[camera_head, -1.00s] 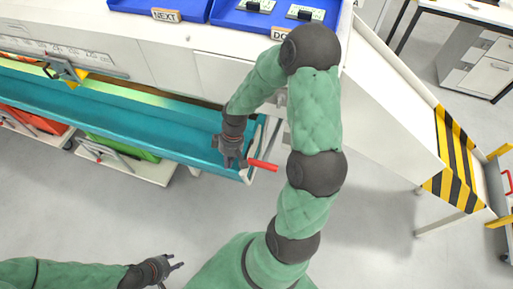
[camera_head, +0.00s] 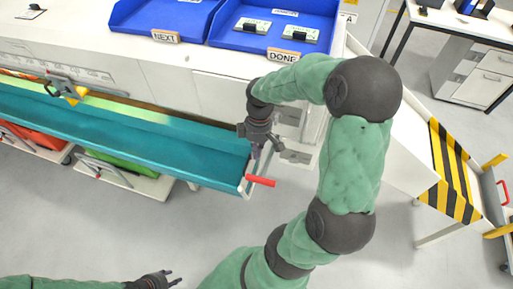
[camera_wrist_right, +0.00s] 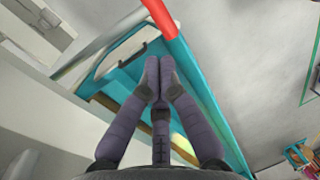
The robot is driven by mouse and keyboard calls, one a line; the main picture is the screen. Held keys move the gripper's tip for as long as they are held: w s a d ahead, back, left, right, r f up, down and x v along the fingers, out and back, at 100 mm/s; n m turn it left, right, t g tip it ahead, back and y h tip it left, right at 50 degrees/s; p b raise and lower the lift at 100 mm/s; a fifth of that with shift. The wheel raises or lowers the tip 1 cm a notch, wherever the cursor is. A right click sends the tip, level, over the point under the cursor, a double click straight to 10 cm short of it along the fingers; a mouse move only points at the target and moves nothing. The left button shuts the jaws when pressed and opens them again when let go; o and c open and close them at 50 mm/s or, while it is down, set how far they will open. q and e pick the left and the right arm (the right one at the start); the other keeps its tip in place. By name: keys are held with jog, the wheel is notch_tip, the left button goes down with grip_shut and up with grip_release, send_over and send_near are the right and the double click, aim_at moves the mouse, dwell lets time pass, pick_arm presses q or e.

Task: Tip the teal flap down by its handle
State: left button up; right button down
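The teal flap (camera_head: 150,145) is a long trough-like panel along the front of the white bench in the head view. Its red handle (camera_head: 260,181) sticks out at the right end, on a pale bracket. The red handle (camera_wrist_right: 160,18) also shows at the top of the right wrist view, beyond my fingertips. My right gripper (camera_head: 259,153) points down just above the handle's bracket; its fingers (camera_wrist_right: 160,70) converge with their tips together, nothing visible between them. Whether they touch the bracket is unclear. My left gripper (camera_head: 174,275) is low in the head view, fingers apart, empty.
Blue trays (camera_head: 165,18) with NEXT and DONE labels stand on the bench top. A yellow-tipped clamp-like part (camera_head: 72,94) is above the flap at left. A striped yellow-black panel (camera_head: 450,172) is at right. Open floor lies in front.

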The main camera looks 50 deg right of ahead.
notch_tip(320, 180, down, 9)
jog(key=a+b, duration=0.1)
jog(key=b, duration=0.1)
jog(key=shift+s+a+b, duration=0.3)
jog(key=shift+s, duration=0.05)
